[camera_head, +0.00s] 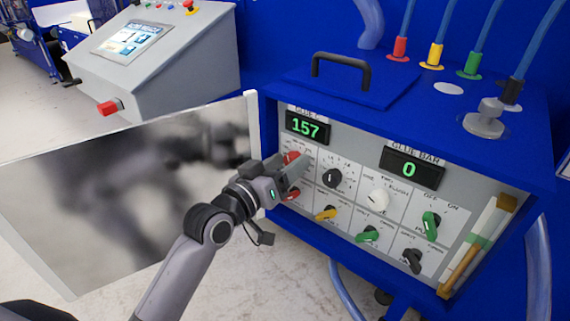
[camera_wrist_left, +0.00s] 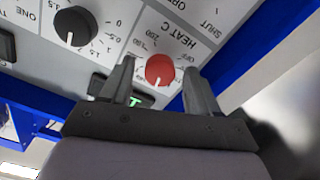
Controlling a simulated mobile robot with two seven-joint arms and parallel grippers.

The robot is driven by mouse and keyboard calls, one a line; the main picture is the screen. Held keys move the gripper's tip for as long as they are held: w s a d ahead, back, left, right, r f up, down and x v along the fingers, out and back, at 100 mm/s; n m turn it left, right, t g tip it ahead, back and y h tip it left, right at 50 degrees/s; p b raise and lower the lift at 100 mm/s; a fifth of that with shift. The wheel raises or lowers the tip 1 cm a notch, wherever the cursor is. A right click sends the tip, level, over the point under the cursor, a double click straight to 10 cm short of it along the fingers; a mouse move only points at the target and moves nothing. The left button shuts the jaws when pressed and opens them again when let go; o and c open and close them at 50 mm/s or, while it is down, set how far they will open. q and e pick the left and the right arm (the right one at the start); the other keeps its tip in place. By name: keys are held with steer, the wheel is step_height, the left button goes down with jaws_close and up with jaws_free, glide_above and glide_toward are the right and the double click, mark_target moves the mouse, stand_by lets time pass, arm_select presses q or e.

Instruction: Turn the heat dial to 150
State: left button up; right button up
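The red heat dial (camera_head: 291,157) is at the upper left of the grey control panel (camera_head: 352,208), mostly hidden by my gripper in the head view. In the left wrist view the dial (camera_wrist_left: 159,69) appears upside down beside the words HEAT C. Its white mark points to the lower edge of that view; the number there is hidden. The display (camera_head: 307,127) above reads 157. My left gripper (camera_head: 296,168) is at the dial. Its two fingers (camera_wrist_left: 159,76) stand apart on either side of the dial, with a visible gap on each side. My right gripper is not in view.
A second display (camera_head: 412,168) reads 0. A large grey panel door (camera_head: 120,190) stands open left of the blue cabinet, behind my left arm.

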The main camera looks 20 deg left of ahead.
arm_select(q)
steer(key=shift+s, duration=0.1)
steer(key=v, duration=0.7)
steer(key=shift+b, duration=0.35)
steer(key=s+f+m+g+y, duration=0.1)
steer(key=s+f+g, duration=0.1)
steer(key=s+f, duration=0.4)
steer(key=s+a+f+g+y, duration=0.1)
steer(key=s+f, duration=0.4)
steer(key=f, duration=0.8)
steer(key=s+a+f+m+g+y, duration=0.1)
steer(key=s+f+g+y, duration=0.1)
steer(key=s+f, duration=0.4)
step_height(320, 180, down, 4)
steer(key=shift+s+r+m+g, duration=0.25)
steer(key=shift+s+m+g, duration=0.1)
steer(key=shift+g, duration=0.35)
